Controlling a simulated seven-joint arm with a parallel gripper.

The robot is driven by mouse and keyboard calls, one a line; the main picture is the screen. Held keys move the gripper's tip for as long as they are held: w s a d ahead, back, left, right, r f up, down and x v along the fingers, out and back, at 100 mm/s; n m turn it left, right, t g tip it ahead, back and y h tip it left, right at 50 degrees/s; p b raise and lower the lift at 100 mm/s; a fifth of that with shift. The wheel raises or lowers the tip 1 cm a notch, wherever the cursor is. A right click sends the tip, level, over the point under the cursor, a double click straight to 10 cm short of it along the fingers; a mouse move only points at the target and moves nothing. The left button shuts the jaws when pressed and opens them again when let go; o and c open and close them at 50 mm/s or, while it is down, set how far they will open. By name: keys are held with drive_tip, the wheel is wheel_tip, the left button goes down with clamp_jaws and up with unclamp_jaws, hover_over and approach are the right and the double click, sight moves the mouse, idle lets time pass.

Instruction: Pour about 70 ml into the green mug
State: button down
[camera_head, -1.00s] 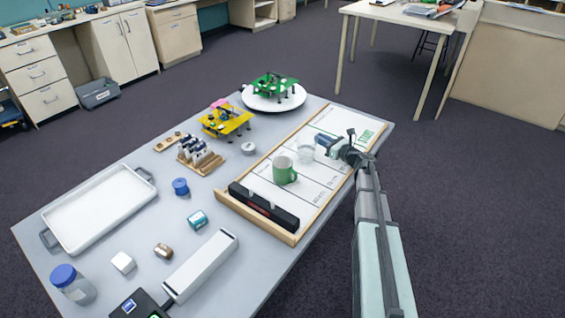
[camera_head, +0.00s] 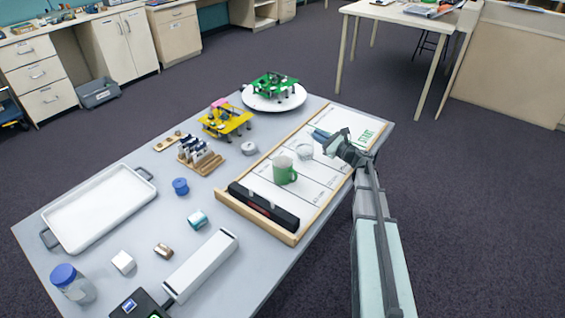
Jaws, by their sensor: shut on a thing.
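The green mug (camera_head: 284,174) stands upright on the white, marked board (camera_head: 335,174), left of my gripper. Its inside is too small to read. My gripper (camera_head: 333,141) is over the far right part of the board, shut on a small blue-grey thing (camera_head: 321,135) that sticks out to its left. That thing is partly hidden by the gripper; I cannot tell what it is or whether it holds liquid. A clear, round glass-like vessel (camera_head: 304,152) is on the board between the mug and my gripper.
A black box (camera_head: 263,207) lies along the board's near end, and a wooden rim (camera_head: 232,209) edges the board. A green model on a white round stand (camera_head: 274,100) and a yellow model (camera_head: 226,120) are beyond. A white tray (camera_head: 100,208) is at the left.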

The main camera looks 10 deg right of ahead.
drive_tip(key=s+a+r+n, duration=0.4)
drive_tip(key=r+n, duration=0.3)
drive_tip(key=r, duration=0.1)
drive_tip(key=shift+a+y, duration=0.25)
drive_tip(key=shift+y, duration=0.15)
drive_tip(key=shift+s+a+r+n, duration=0.1)
drive_tip(key=shift+a+r+n, duration=0.1)
drive_tip(key=shift+r+n, duration=0.15)
drive_tip(key=shift+s+a+f+n, duration=0.15)
drive_tip(key=shift+s+a+n, duration=0.35)
drive_tip(key=shift+n, duration=0.45)
idle(0.9)
drive_tip(key=shift+s+a+r+n, duration=0.3)
drive_tip(key=shift+a+r+n, duration=0.15)
drive_tip(key=shift+n, duration=0.35)
idle(0.9)
drive_tip(key=shift+w+d+f+m, duration=0.5)
drive_tip(key=shift+d+f+m, duration=0.1)
drive_tip(key=shift+m, duration=0.55)
drive_tip(key=shift+w+d+f+m, duration=0.55)
drive_tip(key=shift+f+m, duration=0.1)
drive_tip(key=shift+m, duration=0.55)
drive_tip(key=shift+w+d+f+m, duration=0.45)
drive_tip(key=shift+d+f+m, duration=0.15)
drive_tip(key=shift+m, duration=0.55)
drive_tip(key=shift+f, duration=0.1)
